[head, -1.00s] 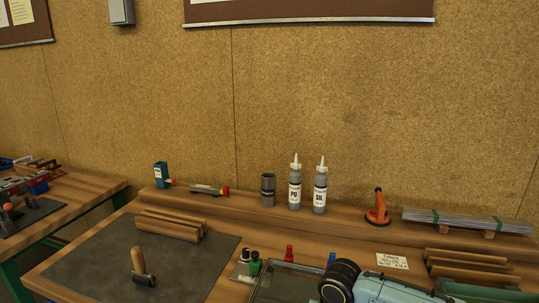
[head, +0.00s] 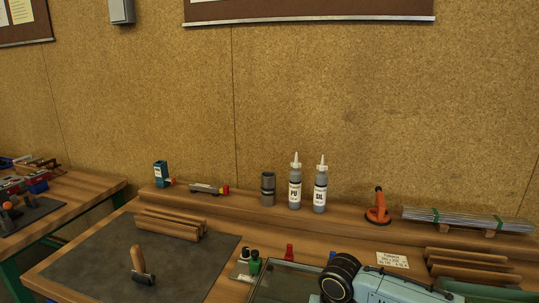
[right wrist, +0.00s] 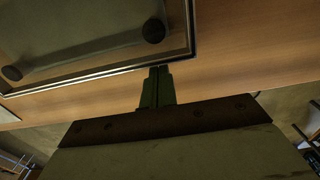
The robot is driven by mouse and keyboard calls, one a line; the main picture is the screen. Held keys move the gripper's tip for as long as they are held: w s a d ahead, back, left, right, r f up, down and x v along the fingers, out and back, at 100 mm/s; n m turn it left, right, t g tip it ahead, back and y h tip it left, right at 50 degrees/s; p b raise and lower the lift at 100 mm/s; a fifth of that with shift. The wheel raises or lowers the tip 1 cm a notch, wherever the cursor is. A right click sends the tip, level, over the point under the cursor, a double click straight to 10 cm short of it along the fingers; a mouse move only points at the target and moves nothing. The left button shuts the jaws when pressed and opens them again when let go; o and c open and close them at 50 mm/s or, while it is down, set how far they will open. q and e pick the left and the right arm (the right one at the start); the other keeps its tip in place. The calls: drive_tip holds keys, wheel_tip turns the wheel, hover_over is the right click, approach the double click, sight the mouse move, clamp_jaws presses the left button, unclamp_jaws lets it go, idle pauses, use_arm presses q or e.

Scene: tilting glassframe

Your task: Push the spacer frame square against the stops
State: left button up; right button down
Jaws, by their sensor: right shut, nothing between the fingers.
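The dark-rimmed glass frame (head: 285,284) lies on the bench at the bottom of the head view, partly cut off and partly behind my right arm. In the right wrist view a pane with a dark and light rim (right wrist: 100,78) fills the upper left, with two round black knobs (right wrist: 154,30) on it. I cannot tell the spacer frame from the glass there. My right gripper (right wrist: 158,72) is shut and empty, its tips close to the rim's edge; contact is unclear. A red peg (head: 289,251) stands behind the frame; I cannot tell if it is a stop. My left gripper is out of view.
Wooden strips (head: 170,224) and a roller (head: 142,266) lie on a grey mat (head: 85,268). Two nozzle bottles (head: 320,188) and an orange suction lifter (head: 378,208) stand on the rear ledge. More wooden strips (head: 465,256) lie right.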

drive_tip(key=shift+w+d, duration=0.15)
drive_tip(key=shift+w, duration=0.4)
idle(0.6)
drive_tip(key=shift+s, duration=0.1)
drive_tip(key=shift+s+a+p, duration=0.2)
drive_tip(key=shift+s+p, duration=0.45)
drive_tip(key=shift+p, duration=0.05)
drive_tip(key=shift+r, duration=0.15)
wheel_tip(320, 180, up, 7)
drive_tip(key=p, duration=0.7)
